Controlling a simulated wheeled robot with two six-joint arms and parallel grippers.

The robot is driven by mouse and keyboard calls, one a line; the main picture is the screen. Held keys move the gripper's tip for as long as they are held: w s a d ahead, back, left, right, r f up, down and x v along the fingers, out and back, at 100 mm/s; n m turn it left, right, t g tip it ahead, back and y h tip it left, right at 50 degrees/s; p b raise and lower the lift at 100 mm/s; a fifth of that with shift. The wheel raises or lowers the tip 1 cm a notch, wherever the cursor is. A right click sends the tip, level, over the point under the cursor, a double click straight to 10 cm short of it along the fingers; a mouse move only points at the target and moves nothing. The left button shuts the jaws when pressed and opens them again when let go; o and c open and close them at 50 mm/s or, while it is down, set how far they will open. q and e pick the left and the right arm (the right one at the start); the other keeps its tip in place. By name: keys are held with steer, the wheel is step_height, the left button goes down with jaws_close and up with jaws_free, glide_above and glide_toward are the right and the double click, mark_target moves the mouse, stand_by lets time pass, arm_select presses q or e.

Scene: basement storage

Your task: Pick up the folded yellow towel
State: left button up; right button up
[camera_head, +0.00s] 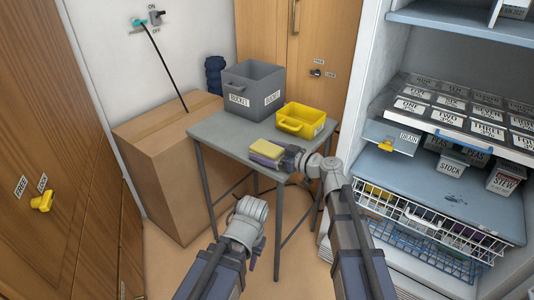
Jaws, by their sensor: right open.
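The folded yellow towel (266,146) lies near the front edge of the small grey table (220,133). It sits on top of a purple folded thing (262,160). My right gripper (284,156) is at the right side of this stack, open, with its fingers close to the towel. I cannot tell whether they touch it. My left gripper (256,238) is low in front of the table, away from the towel, and its jaws cannot be made out.
A grey bucket (250,92) and a yellow bin (298,122) stand at the back of the table. A large cardboard box (160,165) is to its left. A shelf unit with labelled boxes and wire baskets (420,225) is at the right.

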steer(key=shift+c, duration=0.2)
steer(key=c, duration=1.3)
